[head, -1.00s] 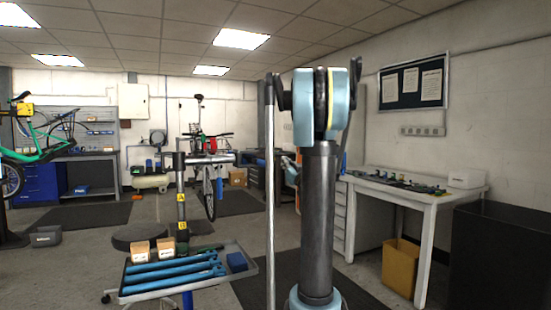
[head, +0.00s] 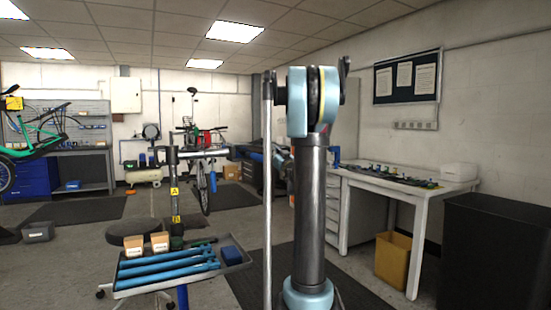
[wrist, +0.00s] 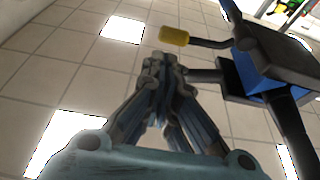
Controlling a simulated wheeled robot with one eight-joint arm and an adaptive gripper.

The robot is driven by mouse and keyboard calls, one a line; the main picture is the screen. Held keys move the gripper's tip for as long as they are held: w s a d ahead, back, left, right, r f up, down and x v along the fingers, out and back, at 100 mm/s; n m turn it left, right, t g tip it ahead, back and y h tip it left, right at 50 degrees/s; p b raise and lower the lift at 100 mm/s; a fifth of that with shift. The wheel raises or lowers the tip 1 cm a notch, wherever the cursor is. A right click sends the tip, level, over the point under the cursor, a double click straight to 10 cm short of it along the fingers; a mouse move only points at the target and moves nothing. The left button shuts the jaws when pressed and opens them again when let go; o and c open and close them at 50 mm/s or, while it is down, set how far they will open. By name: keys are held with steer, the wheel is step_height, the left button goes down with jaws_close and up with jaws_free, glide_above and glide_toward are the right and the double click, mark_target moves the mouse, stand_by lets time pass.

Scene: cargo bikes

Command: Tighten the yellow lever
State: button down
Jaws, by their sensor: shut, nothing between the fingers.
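The yellow lever (wrist: 174,36) shows in the wrist view, upper middle, as a yellow grip on a bent dark rod. The rod runs right to a dark clamp (wrist: 275,45) with blue jaw faces. My gripper (wrist: 162,64) has its fingers together and empty, pointing up the picture. Its tips appear just below the yellow grip, with a small gap in the picture; I cannot tell the depth between them. In the head view, my gripper is not visible and I cannot make out the lever.
In the head view, a tool tray (head: 210,274) with blue tubes and small boxes stands in front, beside a stand post (head: 174,195). A white workbench (head: 410,193), yellow bin (head: 393,258) and black bin (head: 495,255) are at right. Dark mats lie on open floor.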

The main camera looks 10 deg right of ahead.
steer(key=shift+x, duration=1.7)
steer(key=shift+f, duration=0.1)
